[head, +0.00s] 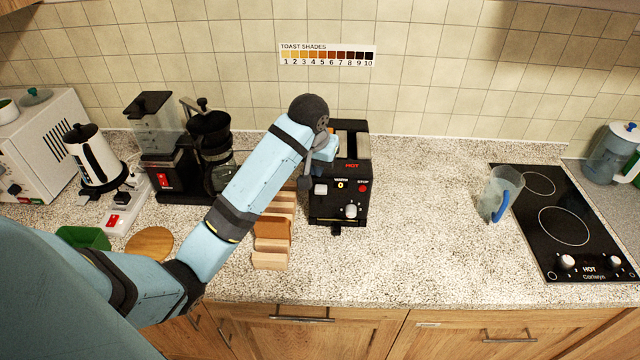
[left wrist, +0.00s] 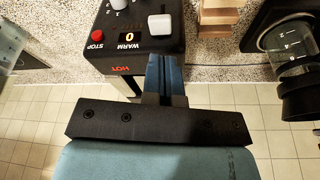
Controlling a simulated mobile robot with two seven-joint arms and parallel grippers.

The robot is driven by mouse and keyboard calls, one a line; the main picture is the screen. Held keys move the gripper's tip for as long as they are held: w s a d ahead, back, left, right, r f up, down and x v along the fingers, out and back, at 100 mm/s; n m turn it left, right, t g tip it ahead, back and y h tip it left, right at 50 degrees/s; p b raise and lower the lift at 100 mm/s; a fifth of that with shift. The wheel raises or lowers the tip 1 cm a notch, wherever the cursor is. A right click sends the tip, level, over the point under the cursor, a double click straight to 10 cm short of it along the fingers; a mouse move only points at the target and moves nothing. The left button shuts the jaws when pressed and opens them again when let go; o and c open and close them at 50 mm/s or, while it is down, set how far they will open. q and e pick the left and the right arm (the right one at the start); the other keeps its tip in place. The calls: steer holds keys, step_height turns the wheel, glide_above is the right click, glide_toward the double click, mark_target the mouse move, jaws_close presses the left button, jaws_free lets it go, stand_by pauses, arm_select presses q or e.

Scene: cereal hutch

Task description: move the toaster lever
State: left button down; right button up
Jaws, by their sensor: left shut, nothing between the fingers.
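The black toaster (head: 362,178) stands at the middle of the counter, with a HOT label, a WARM display and a red STOP button. Its pale lever (head: 320,189) is on the left of the front face. The lever (left wrist: 160,24) also shows in the left wrist view, where the toaster (left wrist: 142,45) appears upside down. My left gripper (left wrist: 164,58) is shut and empty, its blue fingers just short of the lever in that view. I cannot tell whether they touch it. In the head view my wrist partly covers the toaster's left side. My right gripper is not in view.
A wooden stepped rack (head: 271,245) stands left of the toaster, under my forearm. A coffee maker (head: 208,140), a grinder (head: 152,125) and a white kettle (head: 95,158) are further left. A pitcher (head: 497,192) and a black cooktop (head: 560,215) are at right. Counter between toaster and pitcher is clear.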

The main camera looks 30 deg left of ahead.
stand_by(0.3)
arm_select(q)
steer(key=shift+x, duration=3.45)
steer(key=s+f, duration=0.2)
steer(key=f, duration=0.1)
steer(key=s+f, duration=0.1)
steer(key=shift+d+f, duration=0.2)
steer(key=shift+d, duration=0.15)
glide_toward(321, 189)
steer(key=s, duration=0.1)
steer(key=s+r, duration=0.1)
steer(key=s, duration=0.1)
steer(key=s+d+r, duration=0.1)
steer(key=shift+s, duration=0.3)
